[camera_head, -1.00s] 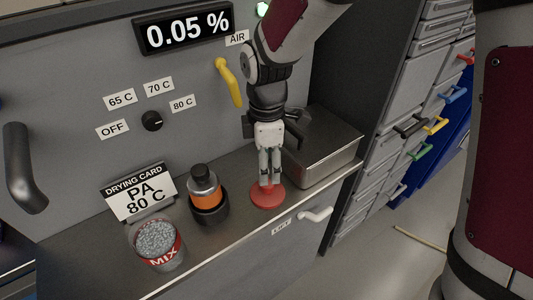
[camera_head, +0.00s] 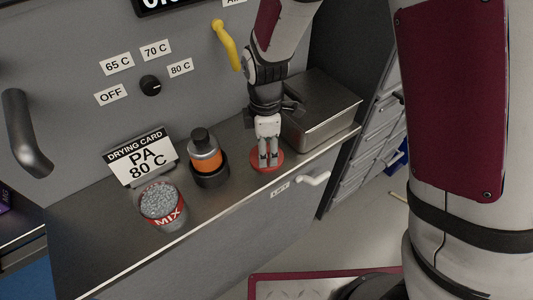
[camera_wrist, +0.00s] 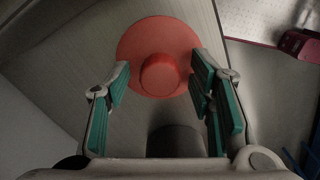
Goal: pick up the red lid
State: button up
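The red lid (camera_head: 277,165), a flat round disc with a raised knob, lies on the metal ledge near its front edge. In the wrist view the lid (camera_wrist: 150,40) and its knob (camera_wrist: 160,76) are in plain sight. My gripper (camera_head: 268,164) points down over the lid. How far the fingertips are above the disc is hard to tell.
A metal box (camera_head: 318,118) stands close behind and right of my gripper. Left of the lid are an orange-banded bottle (camera_head: 205,160) in a dark holder, a MIX can (camera_head: 162,207) of pellets and a drying card (camera_head: 142,158). A white handle (camera_head: 314,179) sticks out below the ledge.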

jog(key=c, duration=0.8)
jog(key=shift+o, duration=0.2)
jog(key=shift+r, duration=0.1)
